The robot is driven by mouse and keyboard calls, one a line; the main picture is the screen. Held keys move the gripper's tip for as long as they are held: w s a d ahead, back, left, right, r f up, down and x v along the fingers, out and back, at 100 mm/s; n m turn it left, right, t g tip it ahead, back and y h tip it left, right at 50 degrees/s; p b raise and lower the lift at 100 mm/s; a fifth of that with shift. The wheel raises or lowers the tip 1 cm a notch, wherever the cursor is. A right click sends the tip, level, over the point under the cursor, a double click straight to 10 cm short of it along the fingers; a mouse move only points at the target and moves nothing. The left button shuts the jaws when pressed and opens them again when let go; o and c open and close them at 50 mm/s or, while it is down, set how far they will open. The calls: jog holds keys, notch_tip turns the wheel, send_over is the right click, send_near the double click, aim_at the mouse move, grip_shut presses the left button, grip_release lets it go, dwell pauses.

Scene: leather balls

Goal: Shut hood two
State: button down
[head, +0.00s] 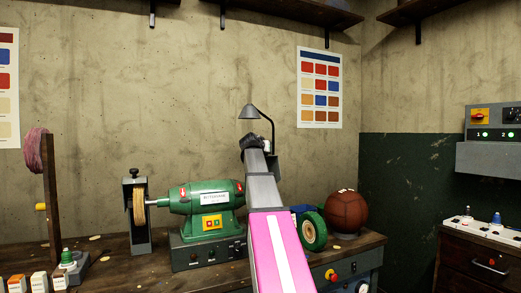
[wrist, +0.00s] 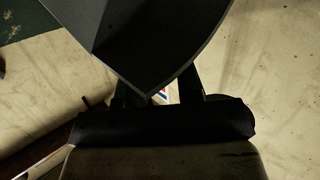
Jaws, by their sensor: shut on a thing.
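My gripper (head: 252,141) is high over the bench in the head view, at the far end of my pink and grey arm. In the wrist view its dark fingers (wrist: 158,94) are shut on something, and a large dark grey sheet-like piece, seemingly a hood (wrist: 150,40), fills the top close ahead. The exact grip is too dark to see. A green grinder (head: 205,208) stands behind my arm. Its left wheel sits in a grey hood (head: 137,232) with a black knob. Its right wheel (head: 313,231) shows uncovered from the front, partly hidden by my arm.
A grey lamp-like cone (head: 249,112) on a curved stem rises just behind my gripper. A brown leather ball (head: 346,211) rests on the bench right of the wheel. A wall panel (head: 493,135) at right shows two green lights.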

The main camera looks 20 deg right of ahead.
jog(key=s+f+m+t+h, duration=0.1)
jog(key=s+f+m+t, duration=0.1)
jog(key=s+f, duration=0.4)
jog(key=shift+s, duration=1.2)
jog(key=shift+s+d+f, duration=0.1)
jog(key=c, duration=0.8)
grip_release()
jog(key=v, duration=1)
jog(key=shift+s+a, duration=0.25)
jog(key=shift+a, duration=0.05)
